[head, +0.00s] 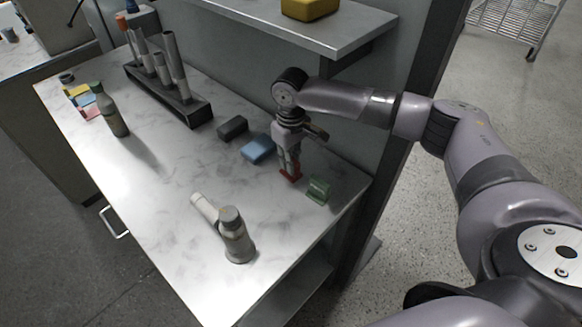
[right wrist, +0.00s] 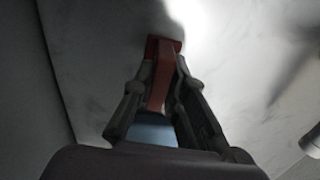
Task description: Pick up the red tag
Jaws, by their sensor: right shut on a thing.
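The red tag (head: 291,175) is at the right part of the marble-topped table, between a blue block and a green piece. My right gripper (head: 289,166) points down over it and is shut on it. In the right wrist view the red tag (right wrist: 158,75) stands between the two fingers (right wrist: 160,92), with a wider red end beyond the tips. I cannot tell whether the tag touches the tabletop. My left gripper is not in view.
A blue block (head: 258,149), dark block (head: 232,128) and green piece (head: 318,191) lie close by. A shelf (head: 330,30) overhangs the back. The table's middle is clear.

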